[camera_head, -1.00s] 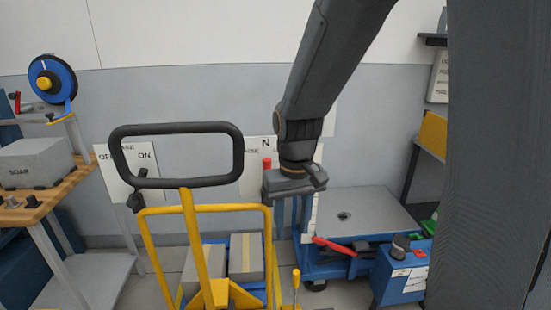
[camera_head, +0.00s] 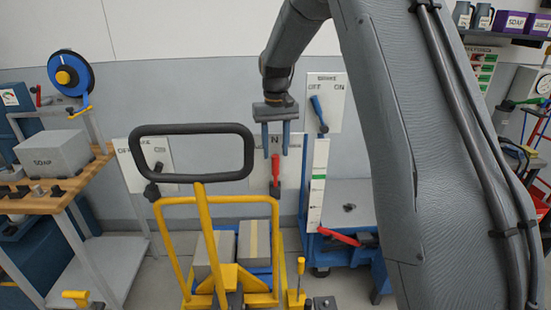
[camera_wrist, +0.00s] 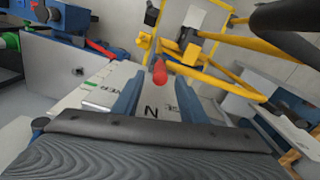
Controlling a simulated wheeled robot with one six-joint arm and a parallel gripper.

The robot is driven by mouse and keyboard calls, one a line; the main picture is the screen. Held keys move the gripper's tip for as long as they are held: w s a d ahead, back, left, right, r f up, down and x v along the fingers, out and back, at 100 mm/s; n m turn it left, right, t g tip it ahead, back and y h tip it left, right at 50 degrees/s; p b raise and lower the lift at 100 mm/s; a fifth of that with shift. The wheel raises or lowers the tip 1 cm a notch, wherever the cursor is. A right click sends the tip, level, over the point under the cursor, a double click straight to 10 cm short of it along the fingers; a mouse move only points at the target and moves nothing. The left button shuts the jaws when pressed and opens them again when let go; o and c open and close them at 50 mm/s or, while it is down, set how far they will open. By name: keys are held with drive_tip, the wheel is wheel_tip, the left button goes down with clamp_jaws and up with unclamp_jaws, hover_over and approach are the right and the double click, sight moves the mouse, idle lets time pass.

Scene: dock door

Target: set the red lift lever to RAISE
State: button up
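The red lift lever (camera_head: 276,172) stands about upright on a pale wall plate (camera_head: 289,152), just below the letter N. The plate's side labels are mostly hidden in the head view. My gripper (camera_head: 276,150) is open, with its two blue fingers pointing down just above the lever's top. In the wrist view, the red lever (camera_wrist: 159,72) shows in the gap between the spread fingers of my gripper (camera_wrist: 160,95), a little beyond their tips. The letter N shows on the plate (camera_wrist: 152,110) between the fingers. Nothing is held, and I see no contact.
A yellow pallet jack with a black loop handle (camera_head: 135,150) stands in front, left of the lever. A blue-handled BRAKE switch (camera_head: 318,112) is up and right. A blue lift table (camera_head: 352,190) with a red pedal (camera_head: 338,236) stands below right. A wooden bench (camera_head: 75,185) is left.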

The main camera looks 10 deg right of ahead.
sight(275, 174)
drive_tip(key=shift+f+p, duration=0.45)
drive_tip(key=shift+f, duration=1.75)
drive_tip(key=shift+c, duration=0.3)
clamp_jaws()
